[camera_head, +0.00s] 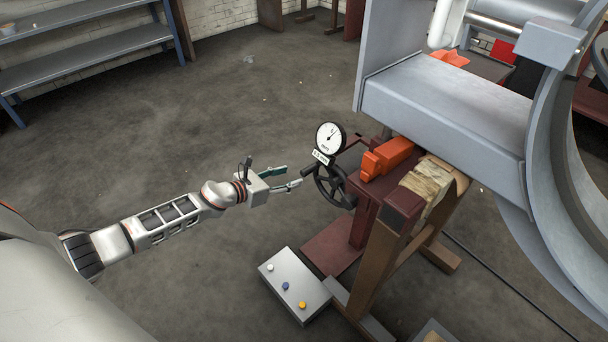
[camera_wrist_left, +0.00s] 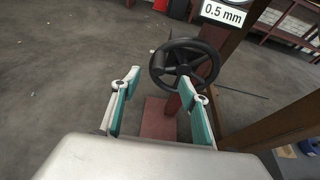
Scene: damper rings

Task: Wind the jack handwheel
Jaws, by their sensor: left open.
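The black jack handwheel (camera_head: 334,187) is mounted on the near side of the dark red jack stand (camera_head: 366,205), below a round dial gauge (camera_head: 330,138). My left gripper (camera_head: 293,177) is open just left of the wheel, with nothing between its fingers. In the left wrist view the handwheel (camera_wrist_left: 185,64) lies ahead of the two spread fingertips (camera_wrist_left: 160,83), slightly right of the middle. The fingers look apart from its rim. A small label (camera_wrist_left: 224,13) above the wheel reads 0.5 mm. My right gripper is not in view.
An orange block (camera_head: 388,157) and a wooden trestle (camera_head: 382,240) stand right of the wheel, under a large grey metal structure (camera_head: 447,108). A grey box with several coloured buttons (camera_head: 296,284) is on the floor. The floor left of the wheel is clear.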

